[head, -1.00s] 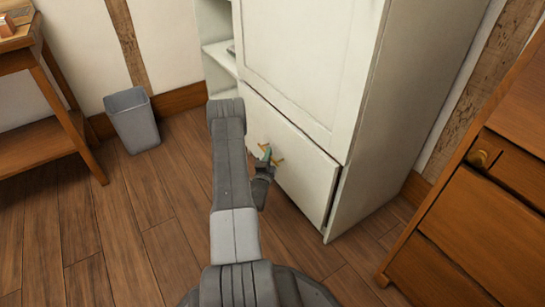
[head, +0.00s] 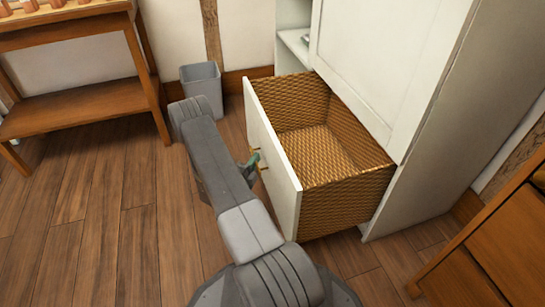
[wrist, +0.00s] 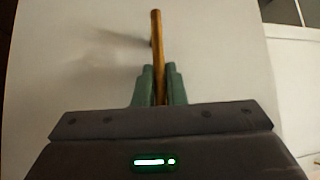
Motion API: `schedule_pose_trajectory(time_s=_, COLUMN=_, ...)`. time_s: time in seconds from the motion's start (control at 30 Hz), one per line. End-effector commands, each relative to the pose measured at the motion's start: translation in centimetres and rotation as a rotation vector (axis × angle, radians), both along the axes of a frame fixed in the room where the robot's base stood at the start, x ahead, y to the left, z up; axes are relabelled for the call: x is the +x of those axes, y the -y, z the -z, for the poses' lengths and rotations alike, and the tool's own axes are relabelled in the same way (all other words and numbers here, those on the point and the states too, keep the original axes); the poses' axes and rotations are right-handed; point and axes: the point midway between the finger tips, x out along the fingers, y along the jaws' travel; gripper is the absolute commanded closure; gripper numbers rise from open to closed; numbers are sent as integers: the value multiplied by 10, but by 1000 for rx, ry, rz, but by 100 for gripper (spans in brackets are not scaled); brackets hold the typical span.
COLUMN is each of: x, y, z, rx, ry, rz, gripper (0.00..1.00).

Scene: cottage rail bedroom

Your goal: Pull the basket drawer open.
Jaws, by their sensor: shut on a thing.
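The basket drawer (head: 275,165) stands far out of the white cabinet (head: 395,70) in the head view. It has a white front and woven wicker sides, and its inside looks empty. My gripper (head: 255,160) is at the outer face of the drawer front, partly hidden behind my arm. In the wrist view its green fingers (wrist: 160,88) are shut on the brass handle (wrist: 157,45), which runs up between them. The white drawer front (wrist: 90,60) fills most of the wrist view behind the handle.
A grey bin (head: 202,88) stands by the wall behind the drawer. A wooden table (head: 85,85) is at the left. A wooden dresser (head: 490,245) is at the lower right. The wood floor (head: 110,220) at the left is clear.

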Motion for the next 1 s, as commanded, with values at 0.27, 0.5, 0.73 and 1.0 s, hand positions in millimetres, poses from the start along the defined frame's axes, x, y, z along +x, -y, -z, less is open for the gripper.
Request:
schedule_pose_trajectory(time_s=0.27, x=-10, y=-24, z=1, rx=-1, ry=-2, rz=2, gripper=100)
schedule_pose_trajectory(time_s=0.5, x=-10, y=-26, z=1, rx=-1, ry=-2, rz=3, gripper=100)
schedule_pose_trajectory(time_s=0.73, x=-10, y=-25, z=1, rx=-1, ry=-2, rz=3, gripper=76)
schedule_pose_trajectory(time_s=1.0, x=-10, y=-26, z=0, rx=0, ry=-1, rz=1, gripper=67)
